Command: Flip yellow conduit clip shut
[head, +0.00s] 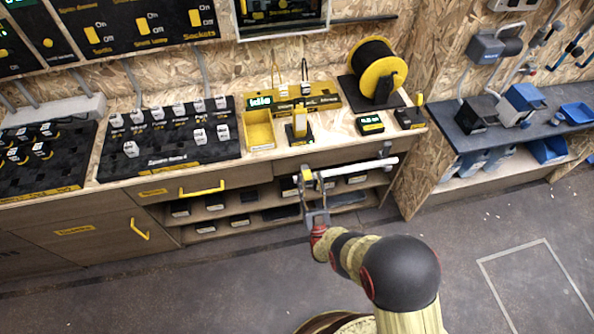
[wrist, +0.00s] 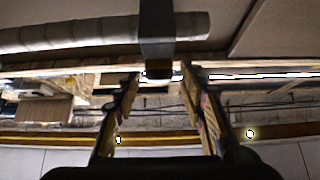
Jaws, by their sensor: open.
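The yellow conduit clip (head: 307,174) is a small yellow piece at the left end of a white conduit (head: 360,168), in front of the bench edge. My gripper (head: 311,190) is open just below the clip in the head view, and its fingers partly cover that area. In the wrist view, a dark upright piece (wrist: 157,30) crosses the pale conduit (wrist: 90,35). Its lower end is between or just beyond the open fingertips (wrist: 160,73). I cannot tell whether this piece is the clip, whether it touches a finger, or how far the clip stands open.
The wooden bench has a drawer with a yellow handle (head: 202,189) and open shelves (head: 235,222) behind my gripper. A cable reel (head: 384,78), a yellow bin (head: 259,133) and switch panels stand on top. The grey floor (head: 160,290) in front is clear.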

